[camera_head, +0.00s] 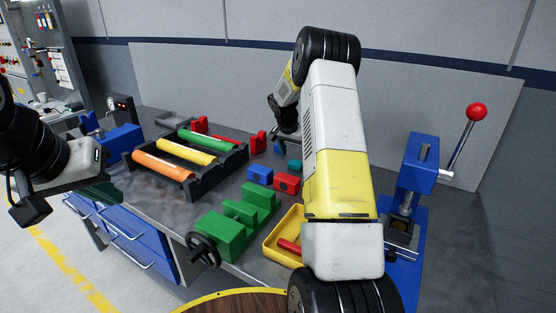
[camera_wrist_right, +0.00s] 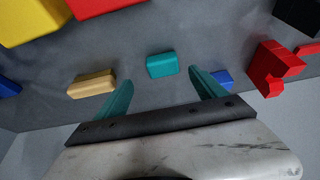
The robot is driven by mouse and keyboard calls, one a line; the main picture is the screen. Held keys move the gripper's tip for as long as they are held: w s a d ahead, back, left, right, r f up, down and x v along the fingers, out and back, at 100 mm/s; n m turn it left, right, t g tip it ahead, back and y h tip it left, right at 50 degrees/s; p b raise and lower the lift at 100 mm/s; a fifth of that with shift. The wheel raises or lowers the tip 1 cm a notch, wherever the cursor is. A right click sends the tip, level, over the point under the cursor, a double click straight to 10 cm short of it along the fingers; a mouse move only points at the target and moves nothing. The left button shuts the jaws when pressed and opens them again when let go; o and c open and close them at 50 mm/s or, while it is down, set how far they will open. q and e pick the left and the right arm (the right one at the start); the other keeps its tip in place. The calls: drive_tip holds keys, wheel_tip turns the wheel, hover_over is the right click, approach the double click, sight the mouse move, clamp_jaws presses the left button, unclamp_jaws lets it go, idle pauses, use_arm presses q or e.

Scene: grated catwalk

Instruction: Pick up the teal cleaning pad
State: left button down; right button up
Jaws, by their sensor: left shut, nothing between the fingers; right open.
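The teal cleaning pad (camera_wrist_right: 162,65) lies flat on the grey bench top, in the upper middle of the right wrist view. In the head view a small teal patch (camera_head: 294,164) beside my right arm looks like the same pad, partly hidden. My right gripper (camera_wrist_right: 160,79) is open and empty, its two teal fingers pointing toward the pad, one on each side of its line. The pad appears just beyond the fingertips, apart from them. In the head view the right gripper (camera_head: 289,134) is mostly hidden behind my arm. My left gripper (camera_head: 104,191) is shut and empty at the left, by the bench's front edge.
Near the pad are a tan block (camera_wrist_right: 92,83), a blue block (camera_wrist_right: 222,77) and a red stepped block (camera_wrist_right: 270,70). A rack of coloured rollers (camera_head: 185,155), a green vise (camera_head: 237,222), a yellow tray (camera_head: 272,240) and a blue press (camera_head: 416,165) stand on the bench.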

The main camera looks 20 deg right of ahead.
sight(296, 162)
drive_tip(key=x, duration=0.5)
drive_tip(key=shift+w+f, duration=0.35)
drive_tip(key=shift+w, duration=0.05)
drive_tip(key=c, duration=1.4)
